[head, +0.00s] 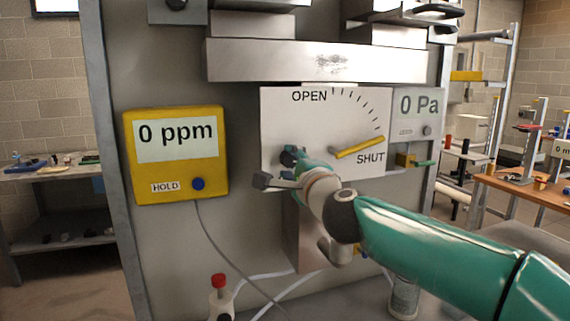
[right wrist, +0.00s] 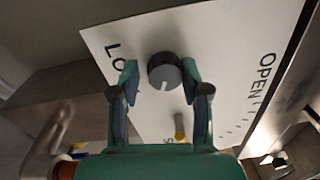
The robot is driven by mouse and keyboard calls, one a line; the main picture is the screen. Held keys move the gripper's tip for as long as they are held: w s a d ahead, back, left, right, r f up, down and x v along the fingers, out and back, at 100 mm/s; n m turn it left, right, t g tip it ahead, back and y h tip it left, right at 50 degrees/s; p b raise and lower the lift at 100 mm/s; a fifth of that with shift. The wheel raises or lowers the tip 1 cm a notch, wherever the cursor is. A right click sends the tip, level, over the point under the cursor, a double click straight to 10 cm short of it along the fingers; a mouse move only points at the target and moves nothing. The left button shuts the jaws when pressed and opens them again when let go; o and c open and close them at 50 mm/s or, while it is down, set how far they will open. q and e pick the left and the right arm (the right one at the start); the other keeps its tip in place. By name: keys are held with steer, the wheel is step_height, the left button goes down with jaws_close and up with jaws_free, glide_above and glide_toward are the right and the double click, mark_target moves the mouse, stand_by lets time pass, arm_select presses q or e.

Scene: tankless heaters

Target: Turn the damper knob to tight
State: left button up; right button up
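The damper knob (right wrist: 163,70) is a dark round knob with a pale mark on its face, mounted on a white panel (right wrist: 225,45). My right gripper (right wrist: 161,76) is open in the right wrist view, one finger on each side of the knob; I cannot tell whether they touch it. In the head view my right gripper (head: 281,168) is at the lower left of the same panel (head: 290,115) and hides much of the knob area. A yellow pointer (head: 358,147) lies near SHUT, well away from OPEN. My left gripper is not in view.
A yellow meter (head: 176,182) reading 0 ppm hangs left of the panel. A grey gauge (head: 416,112) reading 0 Pa is on the right, above a green-handled valve (head: 410,161). A metal duct (head: 310,60) juts out above. A red-topped bottle (head: 219,298) stands below.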

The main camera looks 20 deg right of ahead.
steer(key=shift+o, duration=1.1)
steer(key=shift+r, duration=0.1)
steer(key=shift+s, duration=0.1)
steer(key=shift+s, duration=0.2)
steer(key=s, duration=1.1)
steer(key=shift+s+d+f, duration=0.15)
steer(key=shift+s+f, duration=0.05)
steer(key=shift+f, duration=0.15)
